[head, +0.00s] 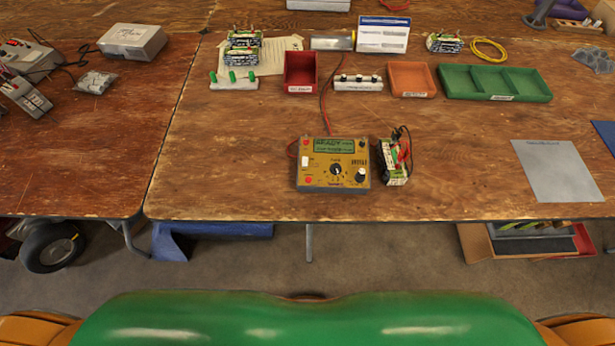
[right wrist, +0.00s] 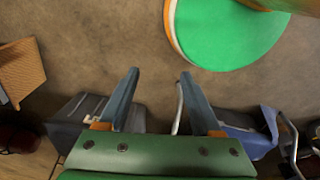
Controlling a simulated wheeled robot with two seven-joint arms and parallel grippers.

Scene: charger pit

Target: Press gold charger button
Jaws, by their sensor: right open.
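The gold charger (head: 334,165) sits near the front edge of the wooden table in the head view. Its green screen (head: 334,145) is lit and seems to read "READY". It has a dark round dial, a pale switch and small red buttons on its face; which one is the button in the task I cannot tell. A battery pack (head: 395,160) with red and black wires stands just right of it. My right gripper (right wrist: 155,75) shows in the right wrist view, open and empty over the floor, away from the charger. My left gripper is not in view.
Behind the charger are a red tray (head: 300,72), an orange tray (head: 411,80) and a divided green tray (head: 495,83). A grey mat (head: 556,171) lies at the right. The table between charger and trays is mostly clear. Bins stand under the table.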

